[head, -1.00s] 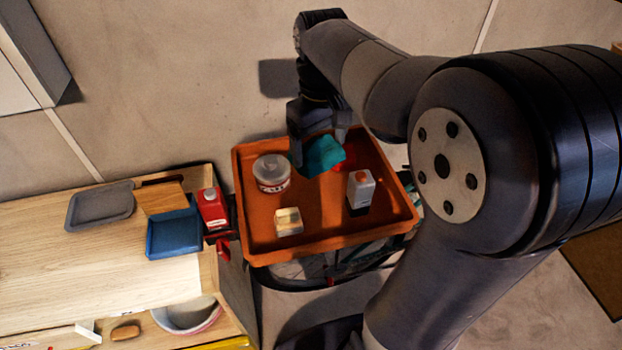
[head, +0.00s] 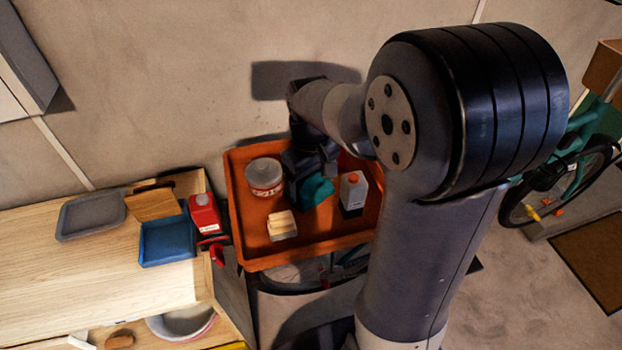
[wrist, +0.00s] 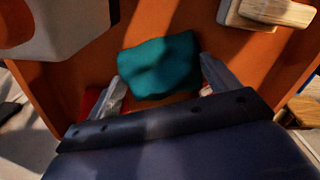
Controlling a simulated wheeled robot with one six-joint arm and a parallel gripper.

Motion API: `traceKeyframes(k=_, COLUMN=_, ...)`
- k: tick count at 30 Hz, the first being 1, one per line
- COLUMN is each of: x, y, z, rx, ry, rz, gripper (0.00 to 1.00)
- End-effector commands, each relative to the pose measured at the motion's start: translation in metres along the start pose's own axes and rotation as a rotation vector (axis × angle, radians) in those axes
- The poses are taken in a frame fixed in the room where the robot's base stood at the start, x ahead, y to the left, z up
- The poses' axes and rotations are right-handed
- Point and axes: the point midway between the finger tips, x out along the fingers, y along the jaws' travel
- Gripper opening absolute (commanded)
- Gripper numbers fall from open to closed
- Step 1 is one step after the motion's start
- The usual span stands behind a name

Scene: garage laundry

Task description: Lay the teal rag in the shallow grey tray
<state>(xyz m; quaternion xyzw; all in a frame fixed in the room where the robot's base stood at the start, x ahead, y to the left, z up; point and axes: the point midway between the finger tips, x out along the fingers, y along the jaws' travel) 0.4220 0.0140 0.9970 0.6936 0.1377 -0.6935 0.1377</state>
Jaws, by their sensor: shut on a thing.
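The teal rag (head: 317,191) is a bunched cloth between the fingers of my gripper (head: 308,184), over the orange tray. The wrist view shows the rag (wrist: 160,66) between the two fingertips (wrist: 160,74), which are shut on it. I cannot tell whether its underside touches the orange tray's floor. The shallow grey tray (head: 90,215) lies on the wooden bench top at the left, empty, well away from my gripper.
On the bench are a blue tray (head: 167,240), a wooden board (head: 154,203) and a red bottle (head: 204,214). A bicycle (head: 560,180) stands at right.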

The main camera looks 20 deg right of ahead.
Motion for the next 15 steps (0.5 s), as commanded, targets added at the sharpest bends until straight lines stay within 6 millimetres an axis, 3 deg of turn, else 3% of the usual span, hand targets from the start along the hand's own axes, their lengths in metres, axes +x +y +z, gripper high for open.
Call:
traceKeyframes(k=4, x=0.0039, y=0.0, z=0.0, rx=0.0, ry=0.0, rz=0.0, gripper=0.62)
traceKeyframes(k=5, x=0.0039, y=0.0, z=0.0, rx=0.0, ry=0.0, rz=0.0, gripper=0.84)
traceKeyframes(k=9, x=0.0031, y=0.0, z=0.0, rx=0.0, ry=0.0, rz=0.0, gripper=0.95)
traceKeyframes(k=11, x=0.0031, y=0.0, z=0.0, rx=0.0, ry=-0.001, rz=0.0, gripper=1.0)
traceKeyframes(k=15, x=0.0031, y=-0.0001, z=0.0001, rx=0.0, ry=-0.001, rz=0.0, gripper=1.0)
